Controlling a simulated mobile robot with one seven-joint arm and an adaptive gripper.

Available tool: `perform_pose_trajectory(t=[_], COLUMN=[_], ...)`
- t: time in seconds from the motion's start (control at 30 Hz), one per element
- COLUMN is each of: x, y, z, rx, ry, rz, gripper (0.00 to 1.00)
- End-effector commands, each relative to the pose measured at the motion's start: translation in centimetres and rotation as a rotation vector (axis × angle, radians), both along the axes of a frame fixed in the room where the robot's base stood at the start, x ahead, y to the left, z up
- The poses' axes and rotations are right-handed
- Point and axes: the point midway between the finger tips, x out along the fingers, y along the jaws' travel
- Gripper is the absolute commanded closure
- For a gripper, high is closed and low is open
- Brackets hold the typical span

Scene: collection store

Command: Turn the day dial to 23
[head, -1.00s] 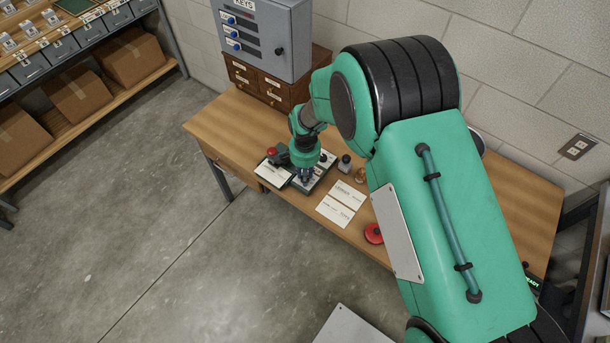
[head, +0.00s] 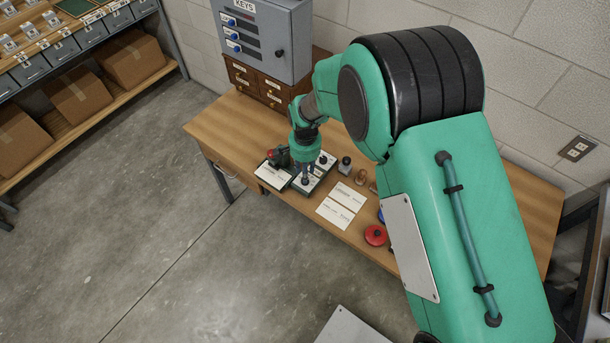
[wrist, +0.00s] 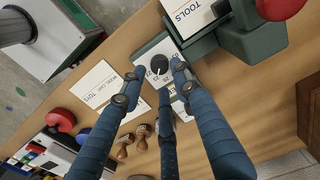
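A dial plate (head: 302,186) with black knobs lies on the wooden desk. In the wrist view one black round knob (wrist: 160,64) sits on its pale face, with small numbers partly visible around it, 23 seemingly among them. The pointer's exact setting is too small to tell. My gripper (wrist: 156,77) has three blue fingers spread apart, with their tips near the knob and no clear contact. The third finger hides part of the plate. In the head view my gripper (head: 304,167) is over the dial plate.
A stamp device with a red knob (head: 270,154) and a TOOLS card (wrist: 190,15) stand right beside the plate. A grey key cabinet (head: 262,40) stands behind.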

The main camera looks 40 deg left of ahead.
Motion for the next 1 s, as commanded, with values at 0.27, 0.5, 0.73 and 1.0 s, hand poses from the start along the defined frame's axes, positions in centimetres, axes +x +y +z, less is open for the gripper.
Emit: perform_pose_trajectory(t=[0.27,0.5,0.73,1.0], x=[0.1,0.0,0.0,0.0], y=[0.1,0.0,0.0,0.0], z=[4.7,7.2,7.9,7.9], rx=[0.002,0.001,0.000,0.000], ry=[-0.002,0.000,0.000,0.000], rz=[0.000,0.000,0.000,0.000], gripper=[0.69,0.69,0.69,0.69])
